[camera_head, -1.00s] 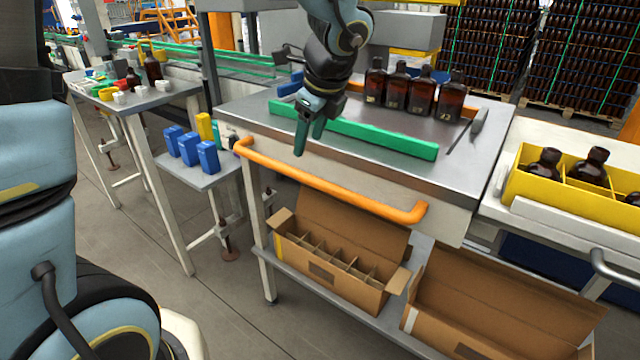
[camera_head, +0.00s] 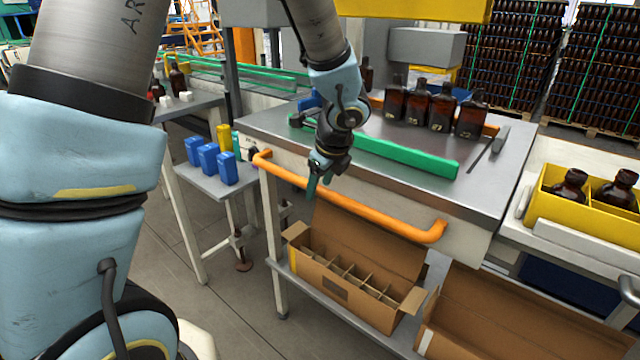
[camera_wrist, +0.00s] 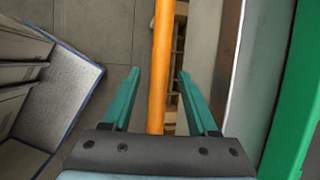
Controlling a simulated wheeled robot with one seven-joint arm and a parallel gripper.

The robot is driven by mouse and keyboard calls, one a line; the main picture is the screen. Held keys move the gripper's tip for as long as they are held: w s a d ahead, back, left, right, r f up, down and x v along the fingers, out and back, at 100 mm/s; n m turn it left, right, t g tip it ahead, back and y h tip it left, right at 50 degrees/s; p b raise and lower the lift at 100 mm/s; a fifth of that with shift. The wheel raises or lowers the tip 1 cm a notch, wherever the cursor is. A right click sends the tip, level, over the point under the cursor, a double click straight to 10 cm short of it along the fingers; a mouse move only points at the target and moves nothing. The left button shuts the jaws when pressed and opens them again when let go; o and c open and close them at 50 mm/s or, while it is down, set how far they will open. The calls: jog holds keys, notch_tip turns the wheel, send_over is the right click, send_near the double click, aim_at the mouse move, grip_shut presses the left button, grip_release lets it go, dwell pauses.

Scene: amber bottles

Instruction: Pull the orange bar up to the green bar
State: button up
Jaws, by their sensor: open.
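A long orange bar (camera_head: 365,211) runs like a handle along the front of the steel table. My gripper (camera_head: 319,187) is at the left half of this bar, fingers open and pointing down. In the wrist view the orange bar (camera_wrist: 160,60) passes between the two open fingers (camera_wrist: 158,74), apart from both; how deep it sits is unclear. The green bar (camera_head: 405,156) lies on the tabletop behind, and shows at the right of the wrist view (camera_wrist: 296,110). Another orange strip (camera_head: 490,129) lies behind several amber bottles (camera_head: 441,110), partly hidden by them.
An open cardboard box (camera_head: 345,275) with dividers stands on the shelf below, another (camera_head: 490,310) to its right. A small table (camera_head: 215,180) with blue blocks is at left. A yellow crate (camera_head: 575,205) with bottles is at right. A flat tool (camera_head: 500,140) lies on the table.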

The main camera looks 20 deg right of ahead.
grip_shut()
dwell(0.3)
dwell(1.1)
